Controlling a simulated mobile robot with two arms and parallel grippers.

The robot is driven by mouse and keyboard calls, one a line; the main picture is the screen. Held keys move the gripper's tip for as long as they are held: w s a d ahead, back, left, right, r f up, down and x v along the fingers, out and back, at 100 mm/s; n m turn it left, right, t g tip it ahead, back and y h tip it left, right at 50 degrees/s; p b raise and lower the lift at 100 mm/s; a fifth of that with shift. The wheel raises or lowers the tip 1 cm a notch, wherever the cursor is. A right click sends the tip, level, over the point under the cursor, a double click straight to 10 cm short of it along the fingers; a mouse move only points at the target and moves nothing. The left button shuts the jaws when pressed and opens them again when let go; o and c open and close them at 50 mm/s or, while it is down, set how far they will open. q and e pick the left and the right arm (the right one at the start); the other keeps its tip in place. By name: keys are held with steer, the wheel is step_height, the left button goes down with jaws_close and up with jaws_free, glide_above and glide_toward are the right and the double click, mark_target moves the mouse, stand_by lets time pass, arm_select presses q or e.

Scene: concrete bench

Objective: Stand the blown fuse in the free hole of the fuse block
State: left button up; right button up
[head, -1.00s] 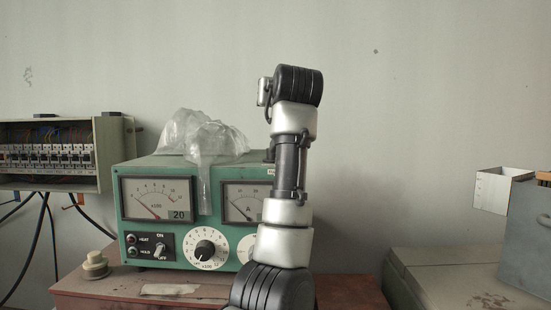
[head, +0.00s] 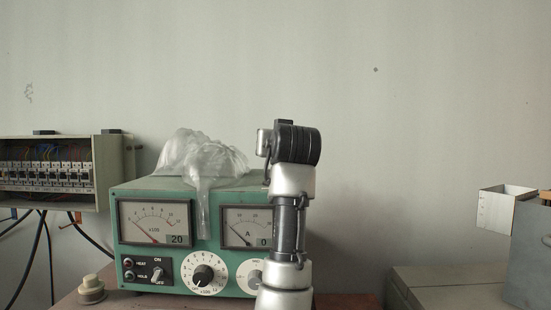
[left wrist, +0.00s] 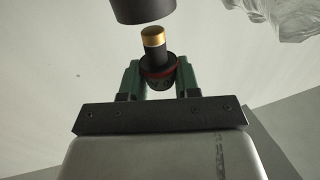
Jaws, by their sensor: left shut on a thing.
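In the left wrist view, my left gripper (left wrist: 158,78) has green fingers shut on a dark cylinder with a gold cap and a red band, which looks like the fuse (left wrist: 155,52). The gold end points away from the fingers, toward the top of the picture. A larger dark round shape at the top edge lies just beyond the gold end, with a small gap between; I cannot tell what it is. One of my arms stands upright in the head view, but no gripper shows there. The fuse block and its free hole are not identifiable in either view.
A green meter box (head: 158,259) with a crumpled clear plastic bag (head: 200,158) on top stands behind the arm. A breaker box (head: 45,150) with hanging cables is at the left. A grey box (head: 530,255) is at the right. A pale round knob (head: 91,287) sits front left.

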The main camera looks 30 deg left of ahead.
arm_select(q)
steer(key=f, duration=0.1)
steer(key=f+p, duration=0.1)
steer(key=f, duration=0.1)
steer(key=shift+s+d, duration=0.15)
steer(key=shift+s, duration=0.05)
steer(key=shift+f, duration=0.35)
steer(key=shift+f, duration=0.15)
steer(key=o, duration=0.9)
steer(key=shift+w, duration=0.1)
